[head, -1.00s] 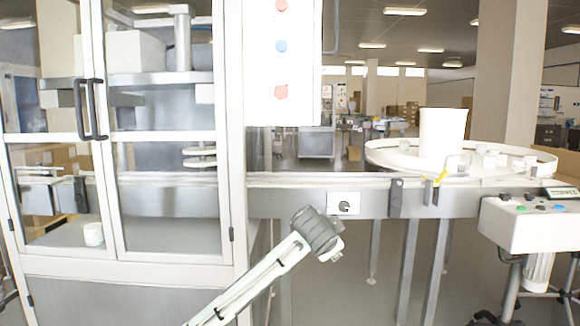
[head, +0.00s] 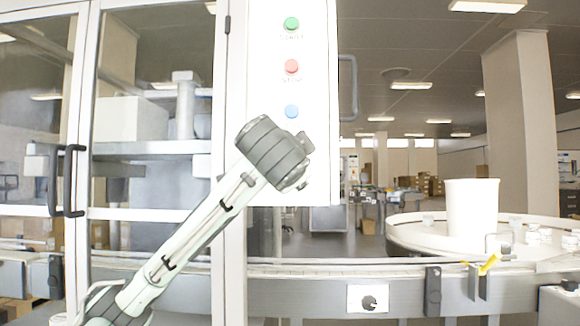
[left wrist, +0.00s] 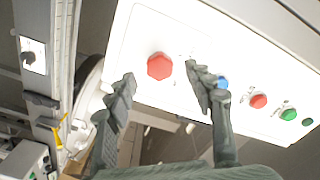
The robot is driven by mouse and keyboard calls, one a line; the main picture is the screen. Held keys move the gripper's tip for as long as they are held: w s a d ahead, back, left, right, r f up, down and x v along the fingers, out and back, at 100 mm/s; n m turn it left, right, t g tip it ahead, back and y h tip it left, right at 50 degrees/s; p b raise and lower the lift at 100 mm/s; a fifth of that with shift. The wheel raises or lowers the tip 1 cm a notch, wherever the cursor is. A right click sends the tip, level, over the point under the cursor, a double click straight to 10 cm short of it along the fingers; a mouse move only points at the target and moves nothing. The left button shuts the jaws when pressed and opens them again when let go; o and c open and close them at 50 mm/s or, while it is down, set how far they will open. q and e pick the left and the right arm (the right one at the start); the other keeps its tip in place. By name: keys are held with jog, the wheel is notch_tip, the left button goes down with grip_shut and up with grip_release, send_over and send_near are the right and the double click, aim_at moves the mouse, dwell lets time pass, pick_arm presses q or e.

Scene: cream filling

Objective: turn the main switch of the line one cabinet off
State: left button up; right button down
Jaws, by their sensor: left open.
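The white cabinet panel (head: 318,92) carries a green button (head: 291,24), a red button (head: 291,66) and a blue button (head: 292,111) in a column. A larger red faceted knob (left wrist: 160,66) sits at that column's end in the left wrist view. In the head view my gripper hides it. My left gripper (head: 306,163) is in front of the panel's lower part. In the left wrist view its fingers (left wrist: 160,73) are spread and empty, with the knob beyond and between the tips. I see no contact. My right gripper is not in view.
Glass cabinet doors with a dark handle (head: 67,181) stand left of the panel. Below right runs a conveyor (head: 400,270) with a black rotary switch (head: 368,299) on a white plate. A round table (head: 410,236) bears a white container (head: 471,215). Right of the panel is open room.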

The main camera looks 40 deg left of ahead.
pick_arm(q)
jog(key=shift+x, duration=2.75)
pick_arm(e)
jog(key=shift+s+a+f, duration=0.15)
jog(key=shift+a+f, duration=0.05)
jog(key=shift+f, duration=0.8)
pick_arm(q)
jog(key=c, duration=1.2)
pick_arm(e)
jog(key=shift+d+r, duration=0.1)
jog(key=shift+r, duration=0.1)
